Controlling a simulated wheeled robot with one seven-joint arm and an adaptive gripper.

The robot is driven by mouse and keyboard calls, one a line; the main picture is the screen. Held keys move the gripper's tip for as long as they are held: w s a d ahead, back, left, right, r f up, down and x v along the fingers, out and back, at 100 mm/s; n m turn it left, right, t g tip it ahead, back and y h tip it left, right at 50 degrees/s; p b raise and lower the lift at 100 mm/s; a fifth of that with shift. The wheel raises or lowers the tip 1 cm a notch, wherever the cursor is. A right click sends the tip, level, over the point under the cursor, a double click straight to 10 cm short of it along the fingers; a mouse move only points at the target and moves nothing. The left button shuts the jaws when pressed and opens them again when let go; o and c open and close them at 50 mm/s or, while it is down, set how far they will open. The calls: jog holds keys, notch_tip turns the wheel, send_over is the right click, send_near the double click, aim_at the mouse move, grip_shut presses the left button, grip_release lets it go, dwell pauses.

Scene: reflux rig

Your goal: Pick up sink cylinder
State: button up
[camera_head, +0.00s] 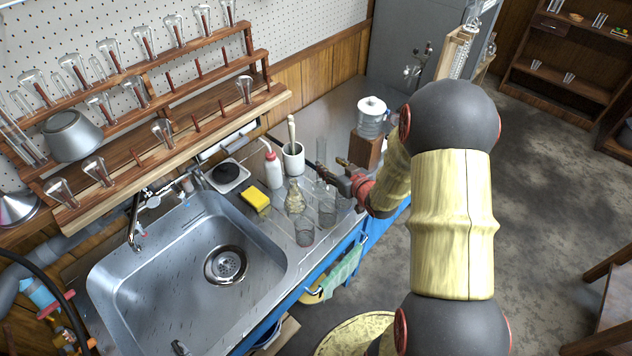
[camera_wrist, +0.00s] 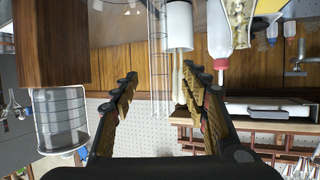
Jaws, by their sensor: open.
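The sink cylinder, a tall clear glass tube (camera_head: 321,151), stands upright on the steel counter, right of the white pot. In the wrist view, which is upside down, the cylinder (camera_wrist: 158,50) appears between the two finger lines. My gripper (camera_head: 331,167) is open at counter height, its fingers pointing left toward the cylinder. The wrist view shows the fingers (camera_wrist: 160,76) spread wide with nothing gripped. I cannot tell whether the cylinder is inside the jaws or just beyond the tips.
A white pot with a pestle (camera_head: 293,158), a wash bottle (camera_head: 273,170), a flask (camera_head: 295,198) and beakers (camera_head: 304,232) stand close by. A wooden block (camera_head: 366,149) with a jar is behind my gripper. The sink (camera_head: 190,285) lies to the left.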

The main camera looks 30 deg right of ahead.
aim_at(323, 160)
jog(key=b+x, duration=0.2)
jog(key=x, duration=0.5)
jog(key=shift+w+f+b, duration=0.3)
jog(key=shift+w+b, duration=0.05)
jog(key=shift+r, duration=0.1)
jog(key=c, duration=0.3)
jog(key=c, duration=0.8)
grip_shut()
